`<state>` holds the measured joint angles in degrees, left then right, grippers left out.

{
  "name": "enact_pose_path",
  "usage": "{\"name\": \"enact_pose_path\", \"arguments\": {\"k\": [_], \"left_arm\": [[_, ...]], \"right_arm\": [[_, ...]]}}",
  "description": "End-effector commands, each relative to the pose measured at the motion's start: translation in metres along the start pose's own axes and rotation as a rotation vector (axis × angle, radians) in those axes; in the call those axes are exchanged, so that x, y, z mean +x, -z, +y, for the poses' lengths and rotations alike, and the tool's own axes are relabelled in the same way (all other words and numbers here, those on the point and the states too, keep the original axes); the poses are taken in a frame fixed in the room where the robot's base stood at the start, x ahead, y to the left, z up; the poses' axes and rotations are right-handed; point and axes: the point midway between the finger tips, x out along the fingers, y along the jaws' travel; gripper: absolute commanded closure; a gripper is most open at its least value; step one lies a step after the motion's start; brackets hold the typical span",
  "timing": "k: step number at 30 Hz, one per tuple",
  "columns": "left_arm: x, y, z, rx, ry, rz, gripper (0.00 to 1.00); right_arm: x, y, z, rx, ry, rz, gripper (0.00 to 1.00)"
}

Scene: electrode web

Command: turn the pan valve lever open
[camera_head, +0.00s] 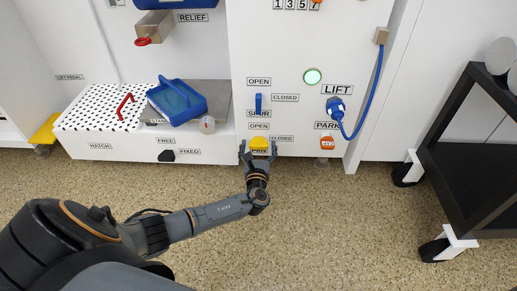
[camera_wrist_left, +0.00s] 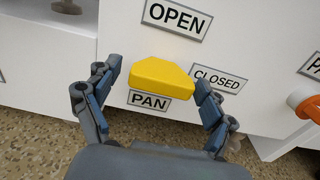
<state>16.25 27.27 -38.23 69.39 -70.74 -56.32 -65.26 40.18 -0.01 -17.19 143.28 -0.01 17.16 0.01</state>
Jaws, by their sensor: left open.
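The pan valve lever is a yellow handle (camera_wrist_left: 161,78) on the white panel, above the PAN label (camera_wrist_left: 149,101). The OPEN label (camera_wrist_left: 178,18) is above it and the CLOSED label (camera_wrist_left: 219,79) is to its right. In the head view the yellow lever (camera_head: 259,142) shows between my left gripper's fingers. My left gripper (camera_head: 258,154) is open, with one finger on each side of the lever. In the left wrist view the gripper (camera_wrist_left: 150,105) has its right finger close to the lever's right end; contact cannot be told. My right gripper is not in view.
A blue spur lever (camera_head: 258,104) stands above the pan valve. An orange knob (camera_head: 327,144) is at the right under PARK. A blue hose (camera_head: 367,105) hangs at LIFT. A perforated hatch (camera_head: 96,106) with a blue tray (camera_head: 178,102) is left. A black cart (camera_head: 478,170) stands right.

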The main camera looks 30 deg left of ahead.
Motion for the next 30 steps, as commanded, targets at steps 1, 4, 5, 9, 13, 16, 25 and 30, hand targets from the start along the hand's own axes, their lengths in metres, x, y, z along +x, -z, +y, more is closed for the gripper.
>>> {"name": "enact_pose_path", "arguments": {"k": [1, 4, 5, 9, 13, 16, 25, 30], "left_arm": [[0.0006, -0.0003, 0.0001, 0.0, 0.0, 0.0, 0.17], [0.0004, -0.0005, 0.0001, 0.0, 0.0, 0.0, 0.17], [0.0004, -0.0005, 0.0001, 0.0, 0.0, 0.0, 0.17], [0.0001, -0.0003, 0.0, 0.0, 0.0, 0.0, 0.37], [0.0, -0.0002, 0.0, 0.0, 0.0, 0.0, 0.64], [0.0, -0.0001, 0.0001, 0.0, 0.0, 0.0, 0.72], [-0.0001, 0.0005, 0.0, -0.047, -0.001, 0.0, 0.72], [-0.0001, 0.001, -0.0008, -0.141, 0.0, 0.0, 0.72]], "right_arm": [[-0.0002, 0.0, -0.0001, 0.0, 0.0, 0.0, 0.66], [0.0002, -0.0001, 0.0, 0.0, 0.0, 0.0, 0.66], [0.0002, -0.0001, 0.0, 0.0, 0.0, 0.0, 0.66], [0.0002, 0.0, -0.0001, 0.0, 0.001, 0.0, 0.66], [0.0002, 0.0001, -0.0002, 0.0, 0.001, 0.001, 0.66], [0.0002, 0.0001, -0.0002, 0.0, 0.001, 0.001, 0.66], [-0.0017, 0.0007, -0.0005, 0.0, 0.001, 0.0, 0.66], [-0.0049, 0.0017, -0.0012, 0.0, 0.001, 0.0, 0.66]]}}
